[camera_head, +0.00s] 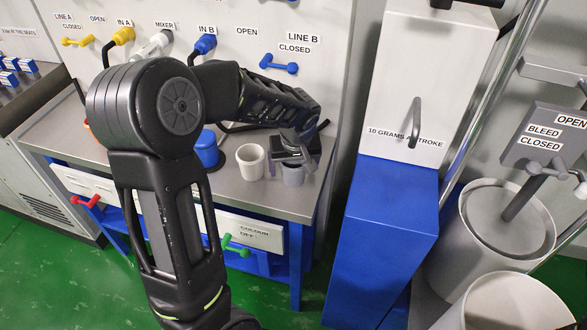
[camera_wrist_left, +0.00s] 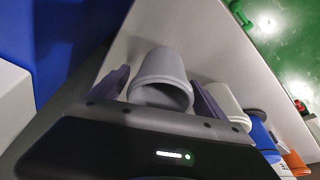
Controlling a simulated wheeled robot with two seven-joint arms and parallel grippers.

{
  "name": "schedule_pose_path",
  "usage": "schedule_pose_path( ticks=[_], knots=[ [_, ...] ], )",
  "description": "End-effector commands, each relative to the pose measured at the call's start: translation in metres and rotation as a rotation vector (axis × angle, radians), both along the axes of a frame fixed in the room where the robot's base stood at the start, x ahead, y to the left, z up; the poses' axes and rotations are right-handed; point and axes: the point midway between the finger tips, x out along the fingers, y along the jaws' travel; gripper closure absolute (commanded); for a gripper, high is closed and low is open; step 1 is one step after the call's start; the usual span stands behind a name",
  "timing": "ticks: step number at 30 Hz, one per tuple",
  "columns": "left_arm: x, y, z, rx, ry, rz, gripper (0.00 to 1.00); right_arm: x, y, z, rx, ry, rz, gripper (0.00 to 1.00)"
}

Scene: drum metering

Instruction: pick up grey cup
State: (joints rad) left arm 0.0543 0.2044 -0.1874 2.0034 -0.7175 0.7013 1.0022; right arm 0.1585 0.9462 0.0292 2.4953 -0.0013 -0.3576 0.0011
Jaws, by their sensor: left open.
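The grey cup (camera_head: 292,175) stands on the metal bench near its right end, partly hidden by my left gripper (camera_head: 296,155). In the left wrist view the grey cup (camera_wrist_left: 161,80) sits between the two fingers of my left gripper (camera_wrist_left: 160,95), with its open mouth facing the camera. The fingers are open, one on each side of the cup, and I see small gaps beside it. A white cup (camera_head: 251,162) stands just left of the grey cup. It also shows in the left wrist view (camera_wrist_left: 228,104). My right gripper is not in view.
A blue container (camera_head: 207,149) stands left of the white cup, and an orange item (camera_wrist_left: 295,160) lies beyond it. The bench (camera_head: 297,205) ends just right of the cup. A blue and white dispenser (camera_head: 385,220) stands to the right. A wall panel with valve handles (camera_head: 279,64) is behind.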

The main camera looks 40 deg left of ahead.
Motion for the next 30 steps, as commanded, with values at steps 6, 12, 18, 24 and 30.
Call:
schedule_pose_path(
  ticks=[6,12,18,24,30],
  knots=[
    [0.0008,0.0006,-0.0014,0.0,-0.002,0.001,0.16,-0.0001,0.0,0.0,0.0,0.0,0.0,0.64],
    [0.0006,0.0005,-0.0012,0.0,-0.002,0.001,0.16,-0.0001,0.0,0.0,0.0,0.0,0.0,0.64],
    [0.0005,0.0005,-0.0011,0.0,-0.002,0.001,0.16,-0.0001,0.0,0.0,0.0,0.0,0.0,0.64],
    [0.0005,0.0005,-0.0011,0.0,-0.002,0.001,0.33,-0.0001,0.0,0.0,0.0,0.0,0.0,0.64],
    [0.0005,0.0005,-0.0011,0.0,-0.002,0.001,0.49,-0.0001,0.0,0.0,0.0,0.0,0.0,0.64]
  ],
)
